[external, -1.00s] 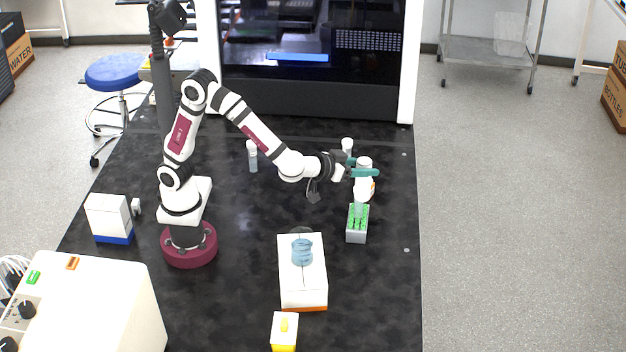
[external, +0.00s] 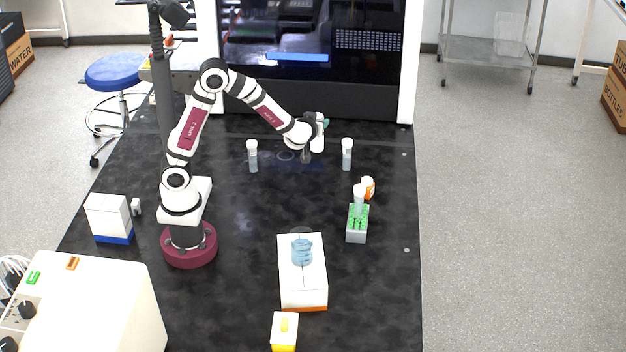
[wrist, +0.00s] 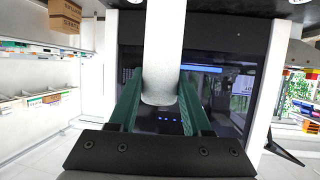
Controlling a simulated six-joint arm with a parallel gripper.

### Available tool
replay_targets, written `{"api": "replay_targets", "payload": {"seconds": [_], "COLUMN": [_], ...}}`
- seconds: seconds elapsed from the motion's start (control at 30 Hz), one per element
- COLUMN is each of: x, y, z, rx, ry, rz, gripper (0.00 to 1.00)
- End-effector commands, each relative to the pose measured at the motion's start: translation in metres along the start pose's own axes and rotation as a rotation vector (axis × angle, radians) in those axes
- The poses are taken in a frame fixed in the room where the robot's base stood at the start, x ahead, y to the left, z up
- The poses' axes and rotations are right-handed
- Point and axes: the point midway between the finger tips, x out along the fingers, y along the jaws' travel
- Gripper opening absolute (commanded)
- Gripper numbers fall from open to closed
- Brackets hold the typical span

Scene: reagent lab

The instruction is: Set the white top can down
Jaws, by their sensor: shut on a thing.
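The white can (external: 318,138) is in my gripper (external: 325,123) in the external view, roughly upright and above the far part of the black bench. In the wrist view the can (wrist: 163,50) is a plain white cylinder between the two teal fingers of the gripper (wrist: 160,88), which are shut on it. The fingers are mostly hidden behind the can and my wrist in the external view. Its underside appears clear of the bench, but the exact height is hard to tell.
White-capped tubes stand left (external: 252,157) and right (external: 347,156) of the can. A green-topped rack (external: 357,225) holds another white-capped tube, with an orange bottle (external: 368,188) behind it. The bench (external: 250,215) is clear in the middle.

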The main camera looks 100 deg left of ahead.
Motion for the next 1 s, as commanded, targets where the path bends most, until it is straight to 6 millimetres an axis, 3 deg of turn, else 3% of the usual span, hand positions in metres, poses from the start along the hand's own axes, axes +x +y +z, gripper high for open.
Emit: {"api": "replay_targets", "payload": {"seconds": [0.23,0.37,0.6,0.7,0.8,1.0], "x": [0.021,0.037,0.112,0.133,0.144,0.158], "y": [0.0,-0.007,-0.045,-0.054,-0.058,-0.058], "z": [0.05,0.062,0.079,0.083,0.087,0.12], "rx": [0.004,0.0,-0.001,-0.001,-0.001,0.001], "ry": [-0.001,0.0,-0.002,-0.001,-0.001,-0.001], "rz": [0.0,-0.003,-0.005,-0.002,0.001,0.002], "gripper": [0.0,0.0,0.0,0.0,0.0,0.0]}}
